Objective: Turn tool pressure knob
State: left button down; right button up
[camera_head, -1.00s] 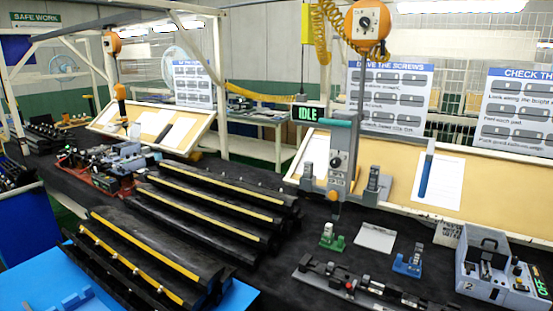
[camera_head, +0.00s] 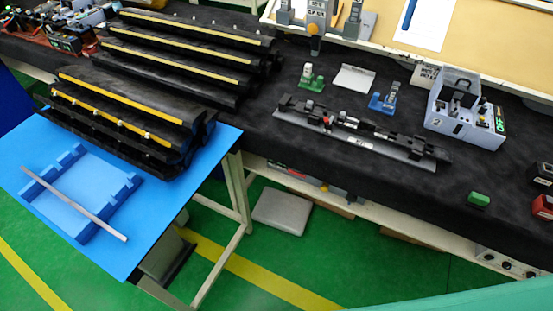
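Neither of my grippers is in view. No knob that I can surely name as the tool pressure knob shows now. The grey machine column (camera_head: 319,14) is cut off by the top edge, so its dial and display are out of view. A grey control box (camera_head: 464,118) with small controls and a green lit "OFF" display stands on the black bench at the right. I cannot tell whether one of its controls is the knob.
The black-covered bench (camera_head: 262,135) carries a long dark fixture (camera_head: 358,139), a green clip holder (camera_head: 312,80), a blue one (camera_head: 384,101) and a green block (camera_head: 479,199). Black racks with yellow strips and a blue table (camera_head: 150,248) stand left. Green floor is open in front.

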aim_at(350, 198)
jog(key=z, duration=0.95)
